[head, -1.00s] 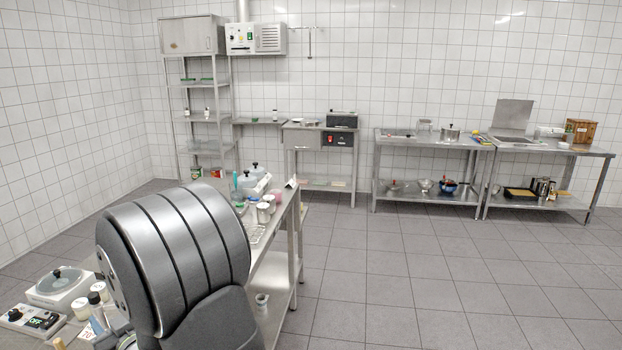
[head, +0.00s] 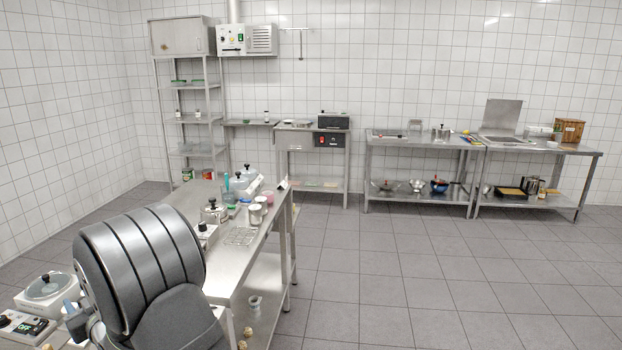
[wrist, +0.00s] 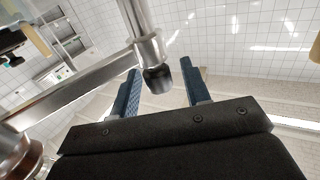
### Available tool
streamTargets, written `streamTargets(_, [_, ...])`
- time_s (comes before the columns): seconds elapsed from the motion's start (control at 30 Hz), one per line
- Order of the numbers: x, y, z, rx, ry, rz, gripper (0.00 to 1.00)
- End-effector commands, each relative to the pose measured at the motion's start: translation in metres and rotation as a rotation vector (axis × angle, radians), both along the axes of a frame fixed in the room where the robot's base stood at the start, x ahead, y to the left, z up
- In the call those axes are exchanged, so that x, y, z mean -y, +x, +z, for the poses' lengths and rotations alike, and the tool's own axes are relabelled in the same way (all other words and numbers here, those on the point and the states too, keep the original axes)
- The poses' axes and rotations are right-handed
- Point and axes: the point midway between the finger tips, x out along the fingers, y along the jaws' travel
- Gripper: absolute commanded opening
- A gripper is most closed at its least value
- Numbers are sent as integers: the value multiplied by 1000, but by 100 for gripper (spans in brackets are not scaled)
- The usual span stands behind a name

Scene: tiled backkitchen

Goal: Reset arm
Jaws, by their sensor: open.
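My gripper (wrist: 160,68) shows in the wrist view with its two blue fingers apart. Nothing is held between them. A round metal leg with a black foot (wrist: 158,78) appears in the gap between the fingers; how far beyond them it is I cannot tell. In the head view my large grey arm link fills the lower left and hides part of the steel table (head: 262,240).
A white appliance with a lid (head: 46,288) stands at the lower left. A vase (head: 254,305) is on the lower shelf. The tiled floor (head: 400,290) to the right is clear.

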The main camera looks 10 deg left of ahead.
Motion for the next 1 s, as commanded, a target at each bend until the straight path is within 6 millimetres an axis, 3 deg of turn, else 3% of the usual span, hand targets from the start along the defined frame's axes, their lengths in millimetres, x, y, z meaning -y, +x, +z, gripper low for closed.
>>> streamTargets(0.17, [3, -2, 0, 0, 0, -2, 43])
streamTargets(0.33, [20, -10, 0, 0, -1, -6, 43])
streamTargets(1.0, [134, -70, 0, 0, 0, -6, 43])
